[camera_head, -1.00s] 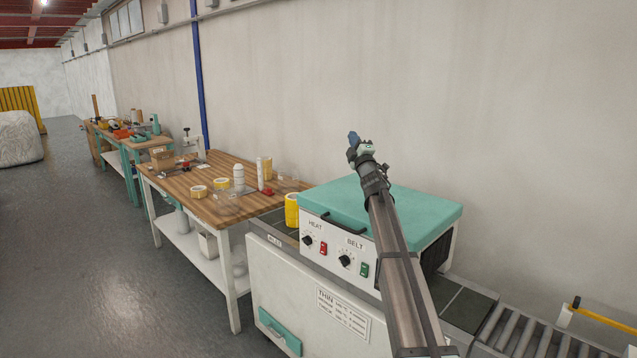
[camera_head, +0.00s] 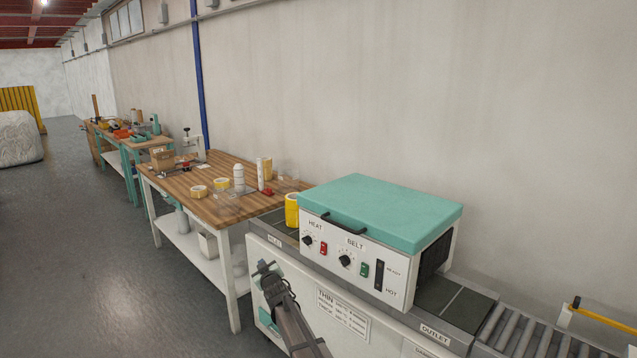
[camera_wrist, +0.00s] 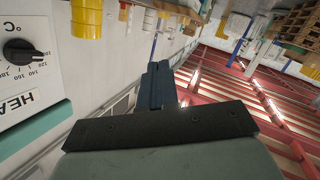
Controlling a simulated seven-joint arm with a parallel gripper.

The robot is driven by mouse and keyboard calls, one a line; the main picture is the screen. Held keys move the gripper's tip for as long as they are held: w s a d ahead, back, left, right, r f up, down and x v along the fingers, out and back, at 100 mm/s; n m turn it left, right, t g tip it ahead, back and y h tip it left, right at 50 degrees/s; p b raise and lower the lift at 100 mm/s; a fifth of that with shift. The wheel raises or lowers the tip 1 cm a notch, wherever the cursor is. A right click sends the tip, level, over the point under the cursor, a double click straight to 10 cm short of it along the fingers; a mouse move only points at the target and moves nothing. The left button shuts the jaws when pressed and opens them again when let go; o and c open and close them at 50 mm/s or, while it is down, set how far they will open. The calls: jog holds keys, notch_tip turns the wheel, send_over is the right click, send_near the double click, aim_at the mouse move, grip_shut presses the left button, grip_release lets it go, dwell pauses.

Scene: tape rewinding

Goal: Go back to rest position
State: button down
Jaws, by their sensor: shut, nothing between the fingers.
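My gripper (camera_head: 263,267) is low in front of the white cabinet under the teal-lidded machine (camera_head: 385,208). It is apart from the bench and holds nothing. In the wrist view its dark blue fingers (camera_wrist: 157,88) are together and point away from the camera. The wrist view is tilted, with the machine's HEAT dial (camera_wrist: 20,52) close on the left.
A yellow cylinder (camera_head: 291,210) stands at the machine's inlet. The wooden bench (camera_head: 185,184) holds tape rolls (camera_head: 199,190), a white bottle (camera_head: 239,178) and clear pieces. A roller conveyor (camera_head: 515,335) runs off to the right. The grey floor on the left is open.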

jog(key=s+a+f+m+g, duration=0.15)
jog(key=s+f, duration=0.25)
jog(key=f, duration=0.4)
jog(key=s+a+f+m+g+h, duration=0.1)
jog(key=s+f+m+g, duration=0.1)
jog(key=s+f, duration=0.4)
jog(key=s+a+f+m+g, duration=0.2)
jog(key=s+f, duration=0.1)
jog(key=f, duration=0.6)
jog(key=s+d+f+m+g+h, duration=0.1)
jog(key=s+d+f+g, duration=0.1)
jog(key=s+f, duration=0.5)
jog(key=s+d+f+m+g, duration=0.1)
jog(key=s+f+m+g, duration=0.15)
jog(key=s+f, duration=0.55)
jog(key=s+d+f+g+h, duration=0.2)
jog(key=s+d+f+g, duration=0.15)
jog(key=s+d, duration=0.85)
jog(key=s+d+f+g+h, duration=0.25)
jog(key=s+d+f, duration=0.25)
jog(key=s+d, duration=0.75)
jog(key=s+d+r+g, duration=0.2)
jog(key=s+d+g, duration=0.1)
jog(key=s+d, duration=0.4)
jog(key=s+d+r+g, duration=0.2)
jog(key=s+d, duration=0.5)
jog(key=s, duration=0.6)
jog(key=shift+s+r+g, duration=0.2)
jog(key=shift+s+g, duration=0.1)
jog(key=shift+g, duration=0.2)
